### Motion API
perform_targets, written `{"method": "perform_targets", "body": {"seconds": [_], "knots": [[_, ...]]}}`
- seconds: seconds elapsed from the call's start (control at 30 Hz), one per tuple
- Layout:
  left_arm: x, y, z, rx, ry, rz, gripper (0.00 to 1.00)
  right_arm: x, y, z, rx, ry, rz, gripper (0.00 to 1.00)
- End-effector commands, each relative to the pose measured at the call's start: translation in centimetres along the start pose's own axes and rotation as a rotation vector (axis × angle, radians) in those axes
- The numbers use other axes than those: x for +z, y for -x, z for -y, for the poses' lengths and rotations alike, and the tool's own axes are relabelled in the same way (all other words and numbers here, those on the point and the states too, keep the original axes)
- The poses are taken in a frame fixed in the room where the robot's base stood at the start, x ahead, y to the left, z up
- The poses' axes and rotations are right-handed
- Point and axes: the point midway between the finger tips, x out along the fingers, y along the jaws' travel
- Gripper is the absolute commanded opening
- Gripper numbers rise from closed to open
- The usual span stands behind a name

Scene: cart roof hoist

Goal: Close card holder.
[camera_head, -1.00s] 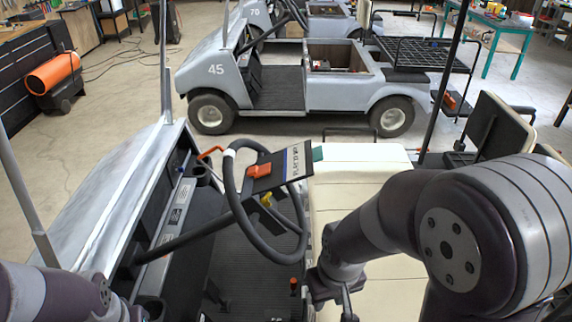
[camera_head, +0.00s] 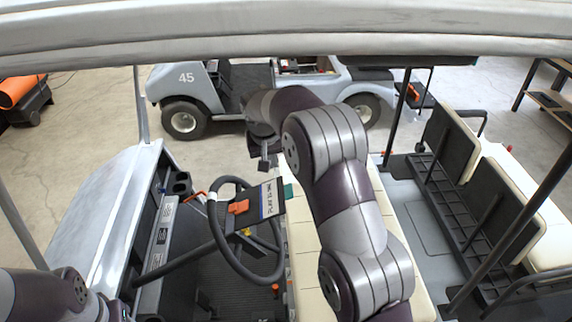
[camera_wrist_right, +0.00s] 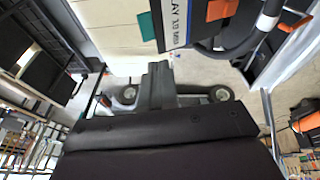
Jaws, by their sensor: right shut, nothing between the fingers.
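The card holder (camera_head: 262,203) sits at the centre of the steering wheel (camera_head: 222,243). It is a dark panel with a white, lettered strip, an orange piece (camera_head: 238,207) on its left and a teal edge on its right. It also shows at the top of the right wrist view (camera_wrist_right: 178,22). I cannot tell for sure how its lid stands. My right gripper (camera_head: 264,164) is shut and empty, above the holder in the picture and apart from it. Its fingers show in the right wrist view (camera_wrist_right: 157,82). My left arm shows at the lower left; its gripper is out of view.
The cart roof (camera_head: 300,28) spans the top of the head view. A cream seat (camera_head: 302,235) lies right of the wheel, partly behind my right arm. Roof posts (camera_head: 140,105) stand around the cab. Another grey cart (camera_head: 225,92) is parked beyond.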

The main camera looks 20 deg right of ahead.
Motion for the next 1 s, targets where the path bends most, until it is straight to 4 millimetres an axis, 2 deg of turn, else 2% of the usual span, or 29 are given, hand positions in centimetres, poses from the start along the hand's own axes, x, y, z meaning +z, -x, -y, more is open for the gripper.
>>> {"method": "perform_targets", "body": {"seconds": [0.03, 0.07, 0.17, 0.53, 0.57, 0.63, 0.7, 0.8, 1.0], "knots": [[0.1, -0.5, 0.0, 0.0, 0.0, 0.002, 0.55, -0.9, 0.7, -0.3, 0.013, -0.035, -0.018, 0.0], [0.1, -0.6, 0.0, 0.0, 0.0, 0.002, 0.55, -0.9, 0.9, -0.6, 0.026, -0.06, -0.01, 0.0], [0.2, -1.3, 0.0, 0.0, 0.0, 0.001, 0.55, -0.1, -0.1, -0.8, 0.037, -0.098, 0.014, 0.0], [0.9, -6.9, 0.0, 0.0, 0.0, 0.001, 0.55, 0.1, -7.8, -0.9, 0.035, -0.097, 0.012, 0.0], [0.8, -6.2, 0.0, 0.0, 0.0, 0.002, 0.55, -0.1, -7.9, -1.0, 0.035, -0.096, 0.013, 0.0], [0.8, -6.2, 0.0, 0.0, 0.0, 0.001, 0.55, -0.1, -9.2, -1.1, 0.035, -0.095, 0.013, 0.0], [0.6, -4.7, 0.0, 0.0, 0.0, 0.001, 0.55, 0.1, -9.6, -1.6, 0.036, -0.096, 0.015, 0.0], [0.5, -3.9, 0.0, 0.0, 0.0, 0.0, 0.55, 0.6, -11.0, -2.0, 0.035, -0.096, 0.015, 0.0], [0.4, -3.4, 0.0, 0.0, 0.0, 0.001, 0.55, 1.0, -12.5, -2.2, 0.034, -0.095, 0.011, 0.0]]}}
